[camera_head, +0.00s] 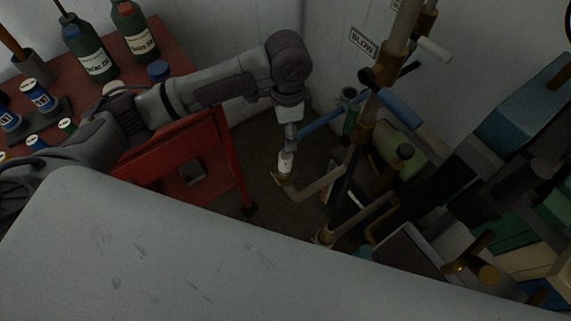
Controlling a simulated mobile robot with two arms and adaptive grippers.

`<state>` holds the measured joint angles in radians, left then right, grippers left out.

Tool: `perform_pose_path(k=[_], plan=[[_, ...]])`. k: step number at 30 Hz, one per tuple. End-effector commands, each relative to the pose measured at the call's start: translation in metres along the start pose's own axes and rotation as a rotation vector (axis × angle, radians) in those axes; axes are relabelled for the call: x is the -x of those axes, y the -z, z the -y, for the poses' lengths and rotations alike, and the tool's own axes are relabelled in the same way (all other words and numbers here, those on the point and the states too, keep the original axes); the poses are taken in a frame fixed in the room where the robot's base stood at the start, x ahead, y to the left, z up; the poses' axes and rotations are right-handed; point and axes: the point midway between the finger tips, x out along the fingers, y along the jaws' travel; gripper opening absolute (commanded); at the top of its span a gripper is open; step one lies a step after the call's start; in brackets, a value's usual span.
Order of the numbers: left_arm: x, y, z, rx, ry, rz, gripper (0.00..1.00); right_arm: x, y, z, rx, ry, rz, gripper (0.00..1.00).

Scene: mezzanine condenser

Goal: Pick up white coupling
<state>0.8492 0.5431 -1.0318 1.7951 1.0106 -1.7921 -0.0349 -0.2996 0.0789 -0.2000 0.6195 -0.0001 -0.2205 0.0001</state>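A small white cylindrical piece (285,163), which looks like the white coupling, is upright at the end of a bent pipe (318,187), just above a brass-coloured fitting. My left arm reaches in from the left over the red table, and my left gripper (290,138) points down directly above the white piece. Its narrow tip meets or overlaps the top of the piece in this view. The fingers are seen edge-on and dark, so I cannot tell whether they close on it. My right gripper is not in view.
A red table (180,155) at left holds dark bottles (90,50) and several small jars. A vertical pipe with a blue lever (400,108) stands right of my gripper. Cases and boxes (520,215) crowd the right. A large pale scratched surface (150,255) fills the foreground.

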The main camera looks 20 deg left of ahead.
Motion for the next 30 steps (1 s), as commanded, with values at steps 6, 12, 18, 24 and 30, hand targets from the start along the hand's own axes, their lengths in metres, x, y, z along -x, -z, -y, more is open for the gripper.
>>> perform_pose_path(k=[6, 12, 18, 24, 30], plan=[[-0.046, -0.001, -0.001, 0.002, -0.002, 0.002, 0.68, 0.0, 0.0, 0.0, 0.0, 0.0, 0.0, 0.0], [-0.067, 0.0, -0.001, 0.002, -0.001, -0.002, 0.68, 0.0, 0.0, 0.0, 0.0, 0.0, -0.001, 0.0], [-0.085, -0.004, -0.001, 0.002, -0.001, 0.001, 0.68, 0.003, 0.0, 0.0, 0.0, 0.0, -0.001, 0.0], [-0.114, -0.007, -0.001, 0.002, 0.0, -0.001, 0.68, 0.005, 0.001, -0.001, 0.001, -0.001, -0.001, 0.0], [-0.122, -0.006, -0.002, 0.0, 0.001, -0.003, 0.68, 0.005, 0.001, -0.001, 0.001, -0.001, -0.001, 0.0]])
